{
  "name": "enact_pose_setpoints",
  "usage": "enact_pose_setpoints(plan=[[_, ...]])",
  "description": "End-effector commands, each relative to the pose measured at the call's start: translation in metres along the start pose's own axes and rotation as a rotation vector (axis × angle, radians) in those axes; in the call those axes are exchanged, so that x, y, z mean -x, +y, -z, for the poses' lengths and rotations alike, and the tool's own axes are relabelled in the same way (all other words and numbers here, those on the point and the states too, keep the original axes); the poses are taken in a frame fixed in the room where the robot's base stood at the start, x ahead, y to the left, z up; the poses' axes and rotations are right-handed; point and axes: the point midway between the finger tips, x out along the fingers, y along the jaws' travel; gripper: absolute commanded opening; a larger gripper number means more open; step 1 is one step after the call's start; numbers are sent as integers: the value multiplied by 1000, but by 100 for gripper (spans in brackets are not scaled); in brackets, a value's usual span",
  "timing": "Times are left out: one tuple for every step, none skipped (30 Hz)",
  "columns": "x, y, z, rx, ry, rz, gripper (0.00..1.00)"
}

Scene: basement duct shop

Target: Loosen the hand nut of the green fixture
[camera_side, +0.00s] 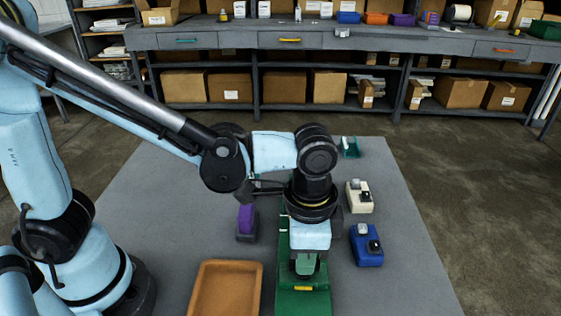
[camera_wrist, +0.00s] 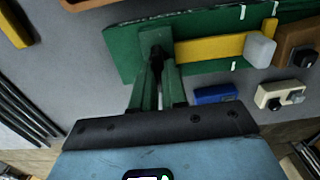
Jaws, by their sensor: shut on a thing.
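The green fixture (camera_side: 290,302) is a long green base on the grey mat, below my gripper in the side view. In the wrist view its green plate (camera_wrist: 120,55) carries a yellow bar (camera_wrist: 210,48) with a pale grey block (camera_wrist: 260,50) at the right end. My gripper (camera_side: 305,270) points down at the fixture's near part. In the wrist view its two green fingers (camera_wrist: 157,62) are close together, with their tips at a green piece (camera_wrist: 155,40) at the bar's left end. They are shut on this piece, which seems to be the hand nut. The fingers hide part of it.
A brown tray (camera_side: 203,285) lies left of the fixture, and a purple block on a dark base (camera_side: 246,220) stands behind it. Blue (camera_side: 366,256) and cream (camera_side: 354,205) units with knobs stand to the right. A small green item (camera_side: 350,147) is farther back. The mat's right side is clear.

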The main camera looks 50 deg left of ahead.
Motion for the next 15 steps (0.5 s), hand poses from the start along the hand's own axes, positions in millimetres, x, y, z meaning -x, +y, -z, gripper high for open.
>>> enact_pose_setpoints(plan=[[1, 0, 0, 4, 0, -1, 0], [1, 0, 0, 5, 0, -1, 0], [1, 0, 0, 5, 0, -1, 0], [1, 0, 0, 5, 0, -1, 0], [1, 0, 0, 5, 0, -1, 0], [1, 0, 0, 5, 0, -1, 0], [1, 0, 0, 5, 0, -1, 0], [1, 0, 0, 5, 0, -1, 0], [1, 0, 0, 5, 0, -1, 0], [1, 0, 0, 5, 0, -1, 0], [1, 0, 0, 5, 0, -1, 17], [0, 0, 0, 5, 0, -1, 23], [0, 0, 0, 5, 0, -1, 28], [0, 0, 0, 4, 0, -1, 33], [0, 0, 0, 4, 0, -1, 38]])
